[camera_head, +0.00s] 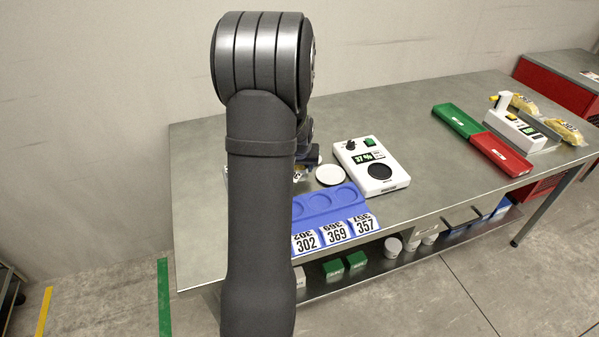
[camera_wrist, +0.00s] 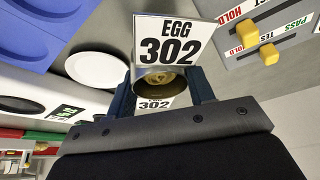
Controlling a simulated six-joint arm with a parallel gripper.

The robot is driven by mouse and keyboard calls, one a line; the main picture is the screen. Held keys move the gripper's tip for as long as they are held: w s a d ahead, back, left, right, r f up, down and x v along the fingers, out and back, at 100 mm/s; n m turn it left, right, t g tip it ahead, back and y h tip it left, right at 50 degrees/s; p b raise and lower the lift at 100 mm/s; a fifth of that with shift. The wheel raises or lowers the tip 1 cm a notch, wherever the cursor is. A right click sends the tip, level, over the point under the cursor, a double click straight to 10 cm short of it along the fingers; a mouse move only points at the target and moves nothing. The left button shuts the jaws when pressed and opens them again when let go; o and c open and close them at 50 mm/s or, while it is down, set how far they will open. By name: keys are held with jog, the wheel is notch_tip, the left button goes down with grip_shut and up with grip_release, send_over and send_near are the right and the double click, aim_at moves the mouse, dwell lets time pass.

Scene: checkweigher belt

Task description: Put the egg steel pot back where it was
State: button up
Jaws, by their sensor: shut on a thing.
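My gripper (camera_wrist: 163,88) shows in the wrist view with its two dark blue fingers on either side of a small round steel pot (camera_wrist: 150,88). It is shut on this pot, whose open top shows something yellowish inside. A white label reading 302 shows at the pot, partly cut off by the gripper body. A white card reading EGG 302 (camera_wrist: 166,42) is right beside the pot. In the head view my arm hides the pot. The blue tray (camera_head: 337,200) there has round recesses that look empty, with number cards 302, 369 and 357 along its front.
A white disc (camera_head: 330,175) lies beside a white scale (camera_head: 371,166). A panel (camera_wrist: 262,35) with yellow knobs and HOLD, TEST and PASS labels is at upper right in the wrist view. Bare table lies between.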

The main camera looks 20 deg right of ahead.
jog(key=shift+f, duration=1.2)
jog(key=shift+f, duration=0.15)
jog(key=o, duration=1.1)
jog(key=shift+o, duration=0.2)
jog(key=v, duration=1.2)
